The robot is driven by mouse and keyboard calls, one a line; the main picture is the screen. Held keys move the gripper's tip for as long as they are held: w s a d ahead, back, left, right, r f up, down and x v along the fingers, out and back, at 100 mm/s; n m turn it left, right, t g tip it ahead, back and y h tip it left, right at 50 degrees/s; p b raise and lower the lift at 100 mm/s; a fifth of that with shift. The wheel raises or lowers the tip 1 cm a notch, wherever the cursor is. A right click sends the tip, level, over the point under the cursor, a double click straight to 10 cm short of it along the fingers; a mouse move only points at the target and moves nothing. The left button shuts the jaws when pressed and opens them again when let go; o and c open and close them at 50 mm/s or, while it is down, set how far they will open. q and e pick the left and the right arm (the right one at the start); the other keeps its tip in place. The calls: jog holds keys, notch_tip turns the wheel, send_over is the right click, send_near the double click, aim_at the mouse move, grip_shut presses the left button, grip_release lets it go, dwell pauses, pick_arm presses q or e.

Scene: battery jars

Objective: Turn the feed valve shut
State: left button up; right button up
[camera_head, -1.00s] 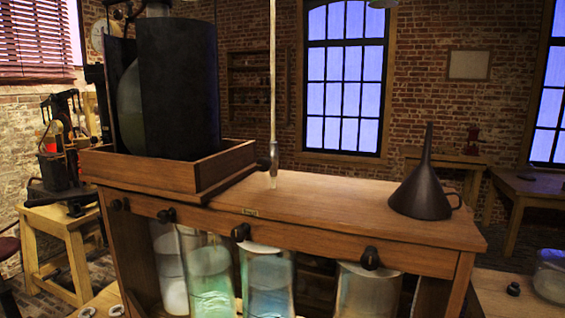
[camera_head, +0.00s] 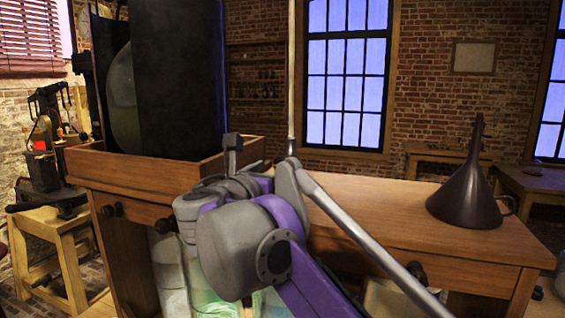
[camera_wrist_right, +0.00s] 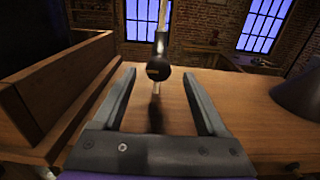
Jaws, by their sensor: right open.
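A dark round valve knob (camera_wrist_right: 158,69) sits on a thin vertical tube above the wooden bench top, in the right wrist view. The tube (camera_head: 291,75) shows in the head view, but my right arm hides its lower part and the knob. My right gripper (camera_wrist_right: 158,80) is open, with one finger to each side of the knob's line. The knob appears just ahead of the fingertips, and I cannot tell whether they touch it. In the head view the right gripper (camera_head: 262,152) is over the bench top, beside the wooden tray. My left gripper is not in view.
A wooden tray (camera_head: 130,170) with a tall dark box (camera_head: 180,80) stands to the left. A dark funnel (camera_head: 467,195) stands on the bench top at the right. Black knobs (camera_head: 417,271) line the bench front, with glass jars below. The bench top before the funnel is clear.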

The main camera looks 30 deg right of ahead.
aim_at(280, 164)
jog(key=shift+x, duration=2.8)
grip_shut()
